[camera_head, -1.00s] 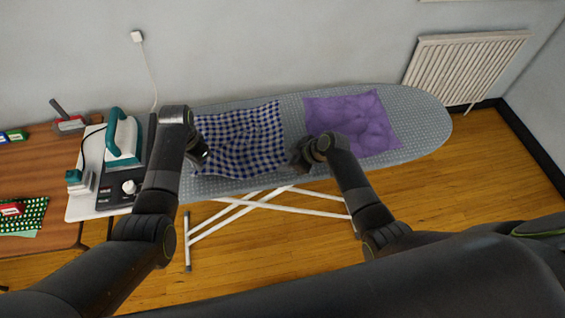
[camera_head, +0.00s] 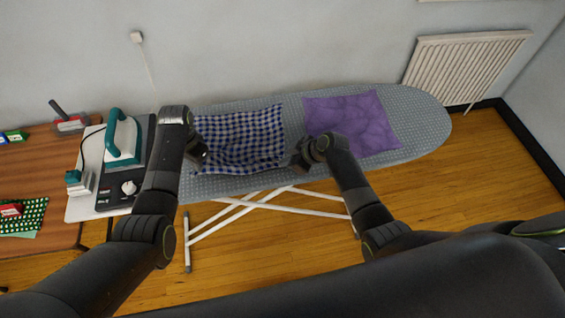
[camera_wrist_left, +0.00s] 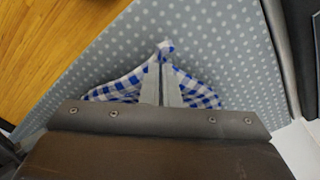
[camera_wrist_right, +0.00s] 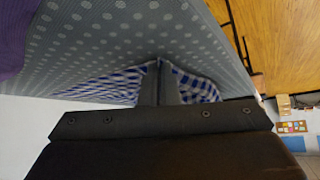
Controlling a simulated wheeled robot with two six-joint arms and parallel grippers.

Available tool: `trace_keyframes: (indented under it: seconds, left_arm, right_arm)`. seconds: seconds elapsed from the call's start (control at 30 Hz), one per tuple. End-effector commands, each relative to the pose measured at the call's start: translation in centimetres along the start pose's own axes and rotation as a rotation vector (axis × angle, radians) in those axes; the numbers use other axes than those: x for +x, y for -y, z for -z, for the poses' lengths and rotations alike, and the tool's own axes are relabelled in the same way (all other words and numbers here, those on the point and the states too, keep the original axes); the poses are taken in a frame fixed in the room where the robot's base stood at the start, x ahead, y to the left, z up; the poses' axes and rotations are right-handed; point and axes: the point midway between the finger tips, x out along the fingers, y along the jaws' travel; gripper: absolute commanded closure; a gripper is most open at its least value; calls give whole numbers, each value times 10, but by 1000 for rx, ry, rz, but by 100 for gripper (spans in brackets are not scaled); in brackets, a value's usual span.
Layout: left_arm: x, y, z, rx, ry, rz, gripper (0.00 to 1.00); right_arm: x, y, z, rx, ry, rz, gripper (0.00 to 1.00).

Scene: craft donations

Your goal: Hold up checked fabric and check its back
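The blue-and-white checked fabric (camera_head: 240,138) lies spread and slightly rumpled on the ironing board in the head view. My left gripper (camera_head: 200,154) is at its near left corner. In the left wrist view the fingers (camera_wrist_left: 161,88) are closed together with a bit of checked cloth (camera_wrist_left: 118,90) pinched between them. My right gripper (camera_head: 300,160) is at the near right corner. In the right wrist view its fingers (camera_wrist_right: 159,84) are closed, with checked cloth (camera_wrist_right: 105,86) bunched around them. The back of the fabric is not visible.
A purple cloth (camera_head: 352,118) lies to the right on the dotted ironing board (camera_head: 425,120). A teal iron (camera_head: 122,138) stands on its station at the left end. A wooden table (camera_head: 40,170) holds a green dotted cloth (camera_head: 38,212). A radiator (camera_head: 465,65) is on the wall.

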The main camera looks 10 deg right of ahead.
Motion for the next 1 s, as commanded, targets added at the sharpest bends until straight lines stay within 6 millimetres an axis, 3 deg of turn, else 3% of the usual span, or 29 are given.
trace_keyframes:
  seconds: [0.37, 0.77, 1.0]
  left_arm:
    - [0, 0, 0, 0, 0, 0, 100]
    - [-1, 0, 0, 1, -1, 1, 100]
    - [-27, -1, 0, 20, -29, 33, 100]
  right_arm:
    - [-35, 0, 29, -2, -1, -2, 100]
    - [-39, 0, 33, -1, 1, -2, 100]
    - [-58, 0, 52, -20, 30, -32, 100]
